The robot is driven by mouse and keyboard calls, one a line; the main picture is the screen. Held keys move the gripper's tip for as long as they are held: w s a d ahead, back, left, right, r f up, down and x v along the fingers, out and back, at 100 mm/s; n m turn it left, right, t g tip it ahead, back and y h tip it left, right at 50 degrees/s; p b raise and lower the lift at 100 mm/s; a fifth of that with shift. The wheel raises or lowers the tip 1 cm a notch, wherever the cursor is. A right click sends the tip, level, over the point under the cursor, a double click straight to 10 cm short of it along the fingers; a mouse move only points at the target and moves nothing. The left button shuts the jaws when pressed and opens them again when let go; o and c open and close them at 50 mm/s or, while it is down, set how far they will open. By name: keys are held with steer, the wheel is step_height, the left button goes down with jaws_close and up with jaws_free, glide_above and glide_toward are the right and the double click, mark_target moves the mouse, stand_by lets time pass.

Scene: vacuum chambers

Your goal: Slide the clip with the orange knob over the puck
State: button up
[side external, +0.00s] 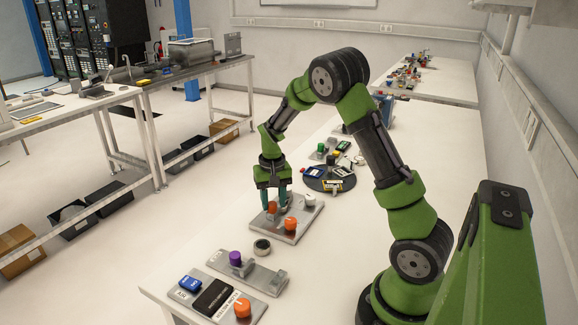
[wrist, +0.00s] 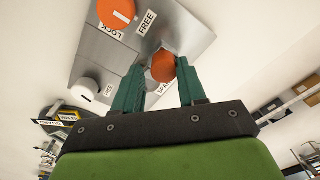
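The clip's orange knob (wrist: 163,66) shows between my gripper's (wrist: 160,70) two teal fingers in the wrist view. The fingers straddle it, with a narrow gap at the left finger, so my gripper looks open around it. In the side view my gripper (side external: 275,200) points down at the metal plate (side external: 285,238), and this knob (side external: 272,207) shows at its fingers. The clip's metal body is largely hidden there.
The plate also bears a larger orange knob (side external: 291,225), by LOCK and FREE labels, and a white knob (side external: 309,200). A fixture with blue and black blocks and an orange knob (side external: 242,308) is at the near edge. A dark round tray (side external: 317,184) stands behind.

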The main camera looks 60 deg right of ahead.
mark_target(273, 202)
steer(key=shift+o, duration=1)
steer(key=shift+a, duration=0.1)
steer(key=shift+r, duration=0.15)
step_height(273, 202, up, 17)
steer(key=shift+f, duration=0.2)
